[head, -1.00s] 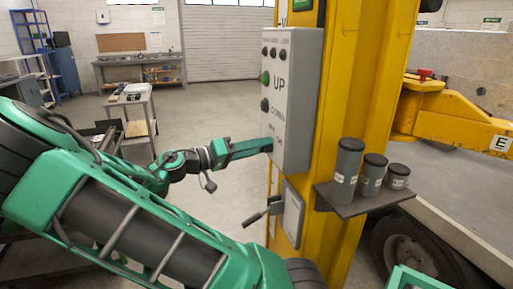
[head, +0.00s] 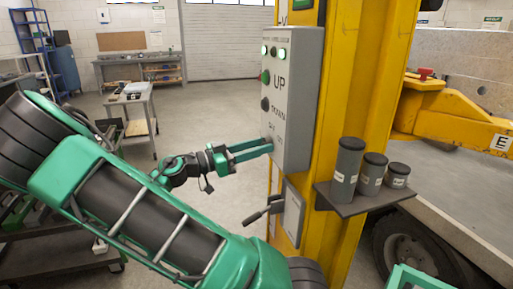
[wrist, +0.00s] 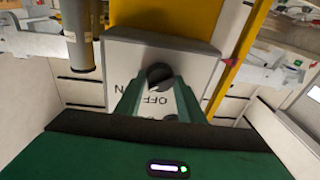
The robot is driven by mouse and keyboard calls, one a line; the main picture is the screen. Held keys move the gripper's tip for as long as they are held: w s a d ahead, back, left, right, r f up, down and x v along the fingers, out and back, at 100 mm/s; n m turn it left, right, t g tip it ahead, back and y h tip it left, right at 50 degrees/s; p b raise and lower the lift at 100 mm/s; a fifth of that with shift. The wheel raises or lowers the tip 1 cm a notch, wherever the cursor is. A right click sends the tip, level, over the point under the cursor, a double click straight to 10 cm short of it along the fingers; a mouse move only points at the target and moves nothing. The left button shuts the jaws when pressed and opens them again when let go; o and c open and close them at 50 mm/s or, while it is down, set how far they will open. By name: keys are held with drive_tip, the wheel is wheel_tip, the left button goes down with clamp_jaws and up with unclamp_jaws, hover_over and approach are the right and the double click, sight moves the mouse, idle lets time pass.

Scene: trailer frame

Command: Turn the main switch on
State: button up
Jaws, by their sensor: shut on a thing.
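The main switch is a black rotary knob (wrist: 159,75) low on the grey control box (head: 297,110). In the wrist view "OFF" is printed beside it and part of "ON" shows to the left. My gripper (head: 269,146) reaches the box's lower face from the left in the head view. Its two green fingers lie one on each side of the knob and are shut on it; the fingertips also show in the wrist view (wrist: 158,100). The knob is hidden by the fingers in the head view.
The box is fixed to a yellow post (head: 345,110). A lever handle (head: 265,212) sticks out below my gripper. A shelf (head: 362,200) with three dark canisters is on the post's right. A workshop cart (head: 133,100) stands behind on the left; open floor lies between.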

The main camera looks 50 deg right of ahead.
drive_tip(key=shift+f+m, duration=0.1)
drive_tip(key=shift+m, duration=0.6)
drive_tip(key=o, duration=1)
drive_tip(key=v, duration=1.1)
drive_tip(key=shift+w, duration=0.1)
